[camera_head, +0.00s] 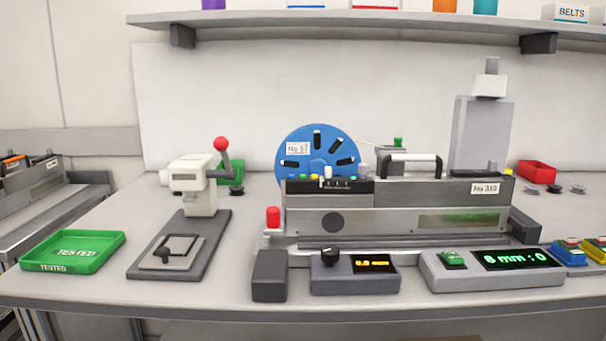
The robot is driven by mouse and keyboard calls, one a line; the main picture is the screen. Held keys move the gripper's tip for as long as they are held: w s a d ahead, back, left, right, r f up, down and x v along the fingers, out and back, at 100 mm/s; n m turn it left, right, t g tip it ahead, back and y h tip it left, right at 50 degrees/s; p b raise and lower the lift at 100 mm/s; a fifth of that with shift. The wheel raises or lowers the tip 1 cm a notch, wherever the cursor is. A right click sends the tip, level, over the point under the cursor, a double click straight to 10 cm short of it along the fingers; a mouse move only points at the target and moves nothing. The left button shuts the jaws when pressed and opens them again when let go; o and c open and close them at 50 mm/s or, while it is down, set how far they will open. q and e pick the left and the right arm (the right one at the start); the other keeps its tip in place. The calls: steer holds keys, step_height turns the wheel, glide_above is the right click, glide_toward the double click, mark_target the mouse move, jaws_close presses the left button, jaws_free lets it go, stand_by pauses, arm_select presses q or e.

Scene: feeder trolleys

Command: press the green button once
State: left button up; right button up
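A green button (453,258) sits on the left part of a grey box (432,276) near the front edge of the bench. The box's dark display (517,259) shows green text reading about "8 mm : 0". Another small green part (398,142) stands on top of the feeder (400,205) behind; I cannot tell whether it is a button. Neither of my grippers is in view, and nothing touches the green button.
A control box with a black knob (330,256) and a dark block (270,276) stand left of the button box. Blue and yellow trays (570,257) lie close on its right. A press with a red-balled lever (221,144) and a green TESTED tray (73,252) are at left. A shelf (340,19) runs above.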

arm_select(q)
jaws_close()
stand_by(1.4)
